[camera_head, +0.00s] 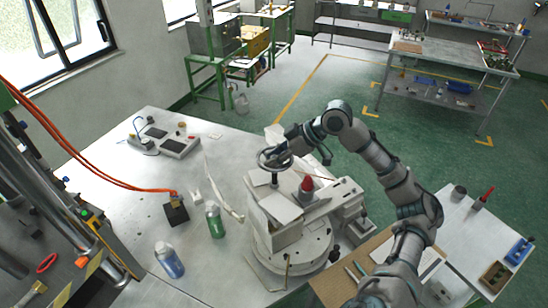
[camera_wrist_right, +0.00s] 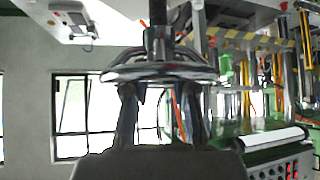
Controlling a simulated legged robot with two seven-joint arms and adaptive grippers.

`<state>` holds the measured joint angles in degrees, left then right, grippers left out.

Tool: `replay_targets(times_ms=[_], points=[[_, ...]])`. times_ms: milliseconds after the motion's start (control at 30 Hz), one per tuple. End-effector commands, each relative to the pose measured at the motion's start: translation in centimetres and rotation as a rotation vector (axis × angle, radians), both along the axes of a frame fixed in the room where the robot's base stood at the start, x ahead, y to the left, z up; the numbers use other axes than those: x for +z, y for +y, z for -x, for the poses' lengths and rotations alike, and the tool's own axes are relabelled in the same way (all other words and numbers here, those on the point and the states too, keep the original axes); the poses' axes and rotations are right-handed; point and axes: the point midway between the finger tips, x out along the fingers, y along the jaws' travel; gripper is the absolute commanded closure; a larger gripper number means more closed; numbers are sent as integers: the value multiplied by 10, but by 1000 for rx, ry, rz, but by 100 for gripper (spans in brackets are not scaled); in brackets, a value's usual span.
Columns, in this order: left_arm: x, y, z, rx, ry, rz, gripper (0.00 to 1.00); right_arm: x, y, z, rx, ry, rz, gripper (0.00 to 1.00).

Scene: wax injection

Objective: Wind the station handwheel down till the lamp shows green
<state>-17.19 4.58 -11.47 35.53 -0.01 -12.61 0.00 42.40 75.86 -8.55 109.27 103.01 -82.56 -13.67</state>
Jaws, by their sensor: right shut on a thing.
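The station handwheel (camera_head: 262,159) is a ring on an upright shaft above the pale grey station (camera_head: 290,240) on the table. My right gripper (camera_head: 282,157) reaches it from the right and is shut on its rim. In the right wrist view the wheel rim (camera_wrist_right: 160,74) crosses between the two fingers of my right gripper (camera_wrist_right: 158,98), with the dark shaft (camera_wrist_right: 159,40) behind. A red dome (camera_head: 308,184) on top of the station may be the lamp; I see no green light on it. The wheel's far side is partly hidden by the gripper. My left gripper is not in view.
A green bottle (camera_head: 214,220) and a blue bottle (camera_head: 169,260) stand left of the station. A black block (camera_head: 176,213) with orange hoses lies behind them. A brown board (camera_head: 350,270) and a side table with tools are at the right, near my right arm.

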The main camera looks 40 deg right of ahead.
Motion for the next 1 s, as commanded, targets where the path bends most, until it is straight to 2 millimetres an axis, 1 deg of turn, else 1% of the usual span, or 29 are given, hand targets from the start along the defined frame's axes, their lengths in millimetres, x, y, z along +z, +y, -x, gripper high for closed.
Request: replay_targets(times_ms=[333, 367, 400, 667, 767, 867, 1000], points=[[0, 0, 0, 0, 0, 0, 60, 2, -1, 0, -2, -4, 1, 100], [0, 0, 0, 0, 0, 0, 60, 2, -1, 0, -3, -3, 1, 67], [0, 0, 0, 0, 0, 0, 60, 2, -1, -1, -3, -3, 1, 63], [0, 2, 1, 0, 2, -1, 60, 1, -1, 0, -1, -2, 1, 63], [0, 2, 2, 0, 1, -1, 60, 5, -3, 3, -1, -1, 1, 63], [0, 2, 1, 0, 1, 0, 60, 15, -10, 10, -5, -2, 3, 63], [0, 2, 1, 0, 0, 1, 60, 37, -25, 26, -5, -4, 3, 63]])
